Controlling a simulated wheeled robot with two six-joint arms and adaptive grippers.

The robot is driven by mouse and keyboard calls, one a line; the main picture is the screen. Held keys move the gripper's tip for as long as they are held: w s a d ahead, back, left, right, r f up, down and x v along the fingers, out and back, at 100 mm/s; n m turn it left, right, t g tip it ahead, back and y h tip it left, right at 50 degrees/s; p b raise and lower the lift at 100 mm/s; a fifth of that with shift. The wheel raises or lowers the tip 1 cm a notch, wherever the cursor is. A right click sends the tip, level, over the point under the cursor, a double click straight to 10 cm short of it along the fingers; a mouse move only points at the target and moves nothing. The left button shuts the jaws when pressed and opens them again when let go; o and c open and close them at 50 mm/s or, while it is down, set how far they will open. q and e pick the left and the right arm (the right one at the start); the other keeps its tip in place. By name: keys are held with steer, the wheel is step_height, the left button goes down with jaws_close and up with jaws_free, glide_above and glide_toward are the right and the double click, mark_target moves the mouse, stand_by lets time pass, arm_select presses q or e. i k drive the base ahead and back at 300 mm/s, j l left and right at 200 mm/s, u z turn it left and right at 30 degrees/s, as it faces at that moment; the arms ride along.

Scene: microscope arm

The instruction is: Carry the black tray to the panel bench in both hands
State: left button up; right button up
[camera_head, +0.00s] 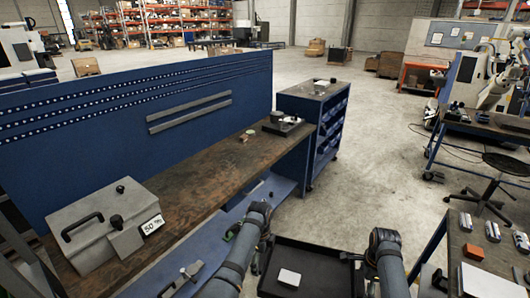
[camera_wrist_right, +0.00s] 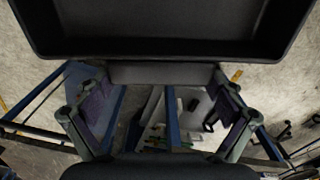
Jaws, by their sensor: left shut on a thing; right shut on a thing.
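The black tray (camera_head: 325,262) is at the bottom of the head view, held over the floor, with a white block (camera_head: 289,278) in it. My left gripper (camera_head: 260,261) is at the tray's left side and is shut on it, partly hidden by my arm. My right gripper (camera_head: 354,258) is at the right side. In the right wrist view the tray (camera_wrist_right: 170,48) fills the top, and my right gripper (camera_wrist_right: 164,88) is shut on a grey grip at its edge. The panel bench (camera_head: 200,165) has a brown top and a blue back panel and stands to the left, apart from the tray.
A grey case (camera_head: 95,225) stands on the bench's near end, and small parts (camera_head: 282,124) lie at its far end. A blue drawer cabinet (camera_head: 325,130) stands beyond. A table (camera_head: 480,250) with small items is at the right. Open concrete floor (camera_head: 365,170) lies ahead.

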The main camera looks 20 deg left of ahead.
mark_target(230, 163)
steer(key=i, duration=1.65)
steer(key=i+u, duration=0.5)
steer(key=i+l+u, duration=0.3)
steer(key=u, duration=0.2)
steer(key=i+l+u, duration=0.2)
steer(key=u, duration=0.25)
steer(key=i+l+u, duration=0.3)
steer(key=u, duration=0.15)
steer(key=i+l+u, duration=0.2)
steer(key=l+u, duration=0.15)
steer(key=u, duration=0.15)
